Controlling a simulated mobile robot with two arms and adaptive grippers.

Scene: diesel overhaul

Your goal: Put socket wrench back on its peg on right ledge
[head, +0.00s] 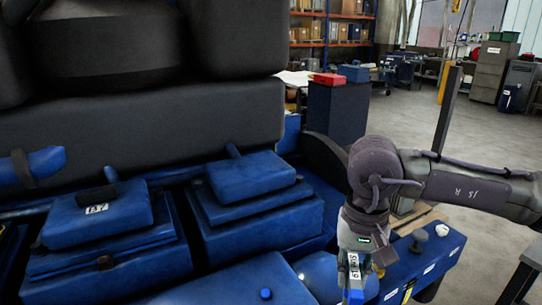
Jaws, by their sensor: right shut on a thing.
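My right gripper (352,292) points down at the lower right, at the left end of the blue right ledge (428,263). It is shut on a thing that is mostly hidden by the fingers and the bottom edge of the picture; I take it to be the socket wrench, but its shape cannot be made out. The ledge carries white labels on its front. A grey knob-topped piece (420,236) and a white-topped piece (442,230) stand on it. I cannot tell which peg is the wrench's. My left gripper is out of view.
The blue engine with raised covers (252,175) and a large dark body (140,125) fills the left. A dark blue cabinet (338,110) with a red box (329,79) stands behind. A dark post (447,110) rises behind my right arm. Open floor lies at right.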

